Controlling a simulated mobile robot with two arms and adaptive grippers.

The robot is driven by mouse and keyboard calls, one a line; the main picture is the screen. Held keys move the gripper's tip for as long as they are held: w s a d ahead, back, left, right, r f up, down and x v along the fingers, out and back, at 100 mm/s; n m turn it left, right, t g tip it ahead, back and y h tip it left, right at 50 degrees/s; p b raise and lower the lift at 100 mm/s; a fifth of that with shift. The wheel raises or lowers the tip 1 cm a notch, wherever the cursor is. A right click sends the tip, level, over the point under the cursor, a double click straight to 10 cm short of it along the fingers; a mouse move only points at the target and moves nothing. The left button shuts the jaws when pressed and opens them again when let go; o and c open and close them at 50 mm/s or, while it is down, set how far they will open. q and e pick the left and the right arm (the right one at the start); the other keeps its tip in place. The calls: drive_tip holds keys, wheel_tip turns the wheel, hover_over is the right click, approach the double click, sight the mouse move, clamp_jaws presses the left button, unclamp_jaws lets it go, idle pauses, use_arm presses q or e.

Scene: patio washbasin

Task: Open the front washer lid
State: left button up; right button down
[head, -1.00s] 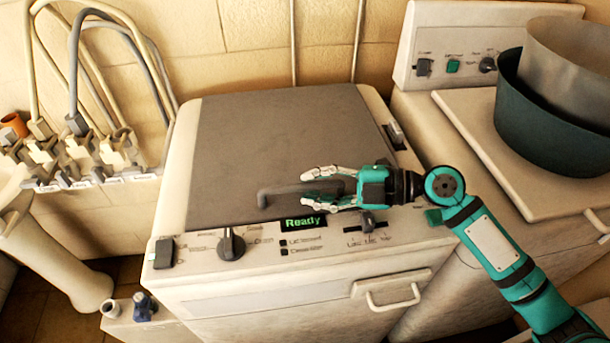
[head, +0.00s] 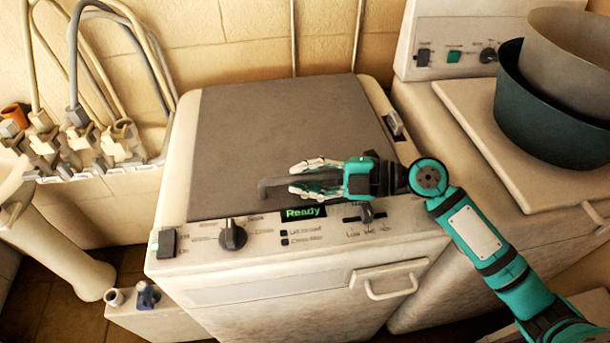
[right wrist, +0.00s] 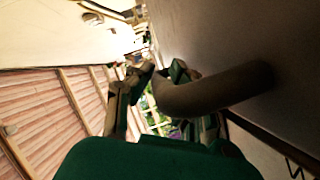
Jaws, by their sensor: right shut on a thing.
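The front washer's lid (head: 285,130) is a flat dark grey panel on the cream washer (head: 290,290) in the head view. It looks down and level. Its dark bar handle (head: 270,187) sticks up near the lid's front edge. My right gripper (head: 295,180) comes in from the right and is shut on the handle, whose left end shows past the fingertips. In the right wrist view the curved handle (right wrist: 215,90) runs from the lid surface to between the fingers (right wrist: 160,80). My left gripper is not in view.
The control panel has a green "Ready" display (head: 303,213) and a dark knob (head: 232,235). A second washer (head: 465,170) stands at right with nested basins (head: 545,120). Taps and hoses (head: 90,140) line the wall at left.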

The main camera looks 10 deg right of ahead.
drive_tip(key=shift+w+r+p, duration=0.1)
drive_tip(key=shift+r+p, duration=0.2)
drive_tip(key=shift+r, duration=0.25)
use_arm(q)
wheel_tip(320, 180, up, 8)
drive_tip(key=p, duration=0.7)
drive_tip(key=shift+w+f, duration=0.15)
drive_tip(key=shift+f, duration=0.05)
use_arm(e)
drive_tip(key=w+r+m+g, duration=0.1)
drive_tip(key=w+r, duration=0.4)
drive_tip(key=r, duration=0.6)
drive_tip(key=w+r+m+g, duration=0.1)
drive_tip(key=w+r, duration=0.4)
drive_tip(key=r, duration=0.6)
drive_tip(key=shift+w+m+h, duration=0.2)
drive_tip(key=shift+m+h, duration=0.2)
drive_tip(key=shift+m, duration=0.2)
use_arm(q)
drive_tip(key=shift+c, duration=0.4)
